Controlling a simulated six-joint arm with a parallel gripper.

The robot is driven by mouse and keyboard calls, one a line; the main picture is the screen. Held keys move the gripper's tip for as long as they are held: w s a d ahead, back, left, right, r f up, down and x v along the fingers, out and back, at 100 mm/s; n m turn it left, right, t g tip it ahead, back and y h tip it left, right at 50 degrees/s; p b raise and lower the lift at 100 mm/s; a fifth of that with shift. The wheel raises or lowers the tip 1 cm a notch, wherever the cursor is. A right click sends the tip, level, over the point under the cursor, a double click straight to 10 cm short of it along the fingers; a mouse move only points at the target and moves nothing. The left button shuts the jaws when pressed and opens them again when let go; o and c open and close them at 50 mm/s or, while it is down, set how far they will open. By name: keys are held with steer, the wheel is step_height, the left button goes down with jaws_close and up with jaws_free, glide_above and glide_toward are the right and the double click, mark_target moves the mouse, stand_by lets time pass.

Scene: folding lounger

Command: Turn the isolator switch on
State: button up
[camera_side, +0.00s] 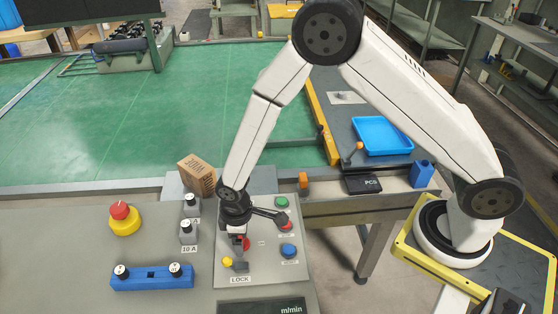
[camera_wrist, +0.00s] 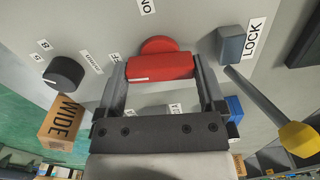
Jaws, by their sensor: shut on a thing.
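The red isolator switch (camera_wrist: 160,66) shows in the wrist view as a bar-shaped handle on a round red base, with a white mark near the bar's left end. An ON label (camera_wrist: 146,6) is above it, and a partly hidden label ending in "FF" is by its left end. My gripper (camera_wrist: 161,72) is shut on the red handle, one finger at each end of the bar. In the side view my gripper (camera_side: 237,226) points down at the panel, and only part of the red switch (camera_side: 245,243) shows beside it.
A grey block (camera_wrist: 231,44) by the LOCK label and a rod with a yellow knob (camera_wrist: 299,139) stand close right of the switch. A black knob (camera_wrist: 64,74) and a cardboard box (camera_wrist: 62,123) are left. A red emergency button (camera_side: 121,211) and blue button (camera_side: 289,250) share the console.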

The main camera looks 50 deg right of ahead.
steer(key=m, duration=0.3)
steer(key=shift+m, duration=0.4)
steer(key=m, duration=0.4)
steer(key=shift+m, duration=0.3)
steer(key=m, duration=0.4)
steer(key=shift+m, duration=2.2)
steer(key=o, duration=1)
steer(key=shift+c, duration=0.2)
steer(key=shift+r, duration=3.95)
